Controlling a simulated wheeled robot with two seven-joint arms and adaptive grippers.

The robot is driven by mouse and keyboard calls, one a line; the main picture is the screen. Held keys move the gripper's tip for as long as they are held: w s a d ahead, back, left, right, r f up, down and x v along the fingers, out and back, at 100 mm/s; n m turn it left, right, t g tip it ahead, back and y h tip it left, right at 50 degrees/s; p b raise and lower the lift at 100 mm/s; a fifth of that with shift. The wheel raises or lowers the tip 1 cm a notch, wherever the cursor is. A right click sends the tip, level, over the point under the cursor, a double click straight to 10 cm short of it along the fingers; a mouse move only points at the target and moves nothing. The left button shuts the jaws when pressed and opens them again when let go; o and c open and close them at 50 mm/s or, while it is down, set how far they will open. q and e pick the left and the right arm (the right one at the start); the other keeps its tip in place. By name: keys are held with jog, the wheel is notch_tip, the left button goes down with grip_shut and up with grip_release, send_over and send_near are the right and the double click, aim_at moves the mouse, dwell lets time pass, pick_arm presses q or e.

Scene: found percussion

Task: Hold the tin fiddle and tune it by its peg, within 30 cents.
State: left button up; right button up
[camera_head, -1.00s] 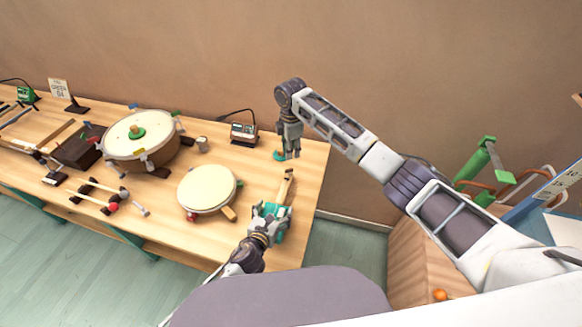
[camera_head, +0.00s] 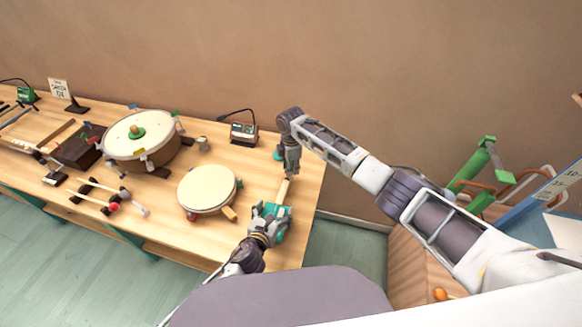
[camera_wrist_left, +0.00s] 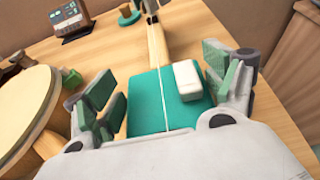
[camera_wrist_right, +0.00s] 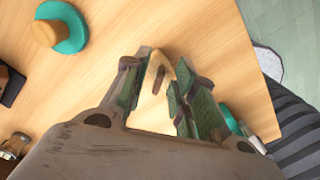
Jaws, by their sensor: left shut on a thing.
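The tin fiddle lies on the table near its right end, with a teal tin body (camera_head: 283,217), a pale wooden neck (camera_head: 285,190) and a string. In the left wrist view the tin (camera_wrist_left: 148,105) carries a white block (camera_wrist_left: 187,80) and the neck (camera_wrist_left: 157,48) points away. My left gripper (camera_head: 268,215) is shut on the tin body. My right gripper (camera_head: 291,166) points down at the neck's far end. In the right wrist view its fingers (camera_wrist_right: 154,82) stand apart on either side of the wooden neck end (camera_wrist_right: 157,70). The peg is hard to make out.
A tuner box with a small screen (camera_head: 243,131) stands at the back. A teal and brown round object (camera_wrist_right: 60,28) is near the neck end. A pale round drum (camera_head: 207,188) lies left of the fiddle, and a larger drum (camera_head: 120,140) stands further left.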

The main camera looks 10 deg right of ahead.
grip_shut()
dwell(0.4)
jog(key=shift+s+m, duration=0.15)
jog(key=shift+m, duration=2.65)
grip_release()
jog(key=shift+r, duration=0.15)
